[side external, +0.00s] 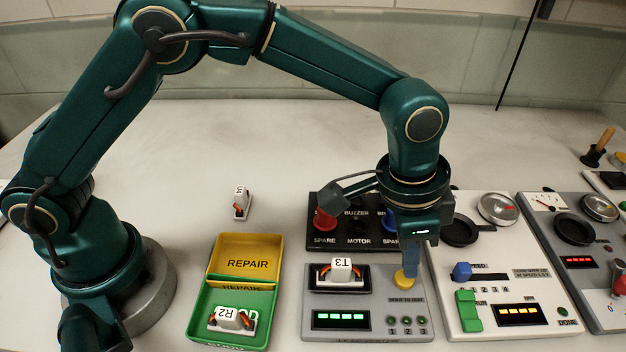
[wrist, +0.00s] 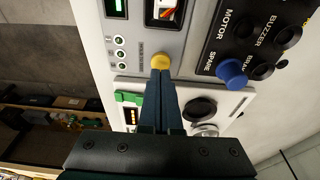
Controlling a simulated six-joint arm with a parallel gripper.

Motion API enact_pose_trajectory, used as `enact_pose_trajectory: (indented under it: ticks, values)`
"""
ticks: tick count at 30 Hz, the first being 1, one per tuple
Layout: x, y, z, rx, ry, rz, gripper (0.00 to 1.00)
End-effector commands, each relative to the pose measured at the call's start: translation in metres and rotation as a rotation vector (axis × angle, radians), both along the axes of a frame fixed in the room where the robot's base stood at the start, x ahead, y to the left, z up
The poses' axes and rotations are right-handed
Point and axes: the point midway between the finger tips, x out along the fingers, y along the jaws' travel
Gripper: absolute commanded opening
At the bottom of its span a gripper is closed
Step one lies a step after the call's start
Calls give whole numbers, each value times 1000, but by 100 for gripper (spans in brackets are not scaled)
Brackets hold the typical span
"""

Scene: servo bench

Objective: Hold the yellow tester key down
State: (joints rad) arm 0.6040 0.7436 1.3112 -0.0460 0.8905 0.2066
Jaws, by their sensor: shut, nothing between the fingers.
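The yellow key (side external: 404,281) sits at the right side of the grey tester (side external: 312,292). My gripper (side external: 410,271) is shut and empty, pointing down with its fingertips at the top of the key. They appear to touch it; I cannot tell how far the key is pressed. In the wrist view the shut fingers (wrist: 162,76) end at the yellow key (wrist: 161,61) and cover part of it. A servo marked T3 (side external: 341,265) sits in the tester's dark bay. The tester's display (side external: 342,319) shows green lit bars.
A black panel (side external: 345,239) with red and blue knobs stands behind the tester. A white station (side external: 480,290) with a green switch stands to the right. On the left are a yellow REPAIR tray (side external: 246,242) and a green tray (side external: 203,300) holding servo R2 (side external: 229,318). Another servo (side external: 241,205) lies behind them.

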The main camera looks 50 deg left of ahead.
Motion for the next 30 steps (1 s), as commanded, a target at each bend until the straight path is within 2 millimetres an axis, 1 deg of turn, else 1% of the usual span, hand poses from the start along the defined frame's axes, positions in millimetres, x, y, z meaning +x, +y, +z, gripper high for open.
enact_pose_trajectory:
  ticks: [10,30]
  values:
    - [0,0,-1,1,1,0,0]
    - [0,0,-14,1,1,0,0]
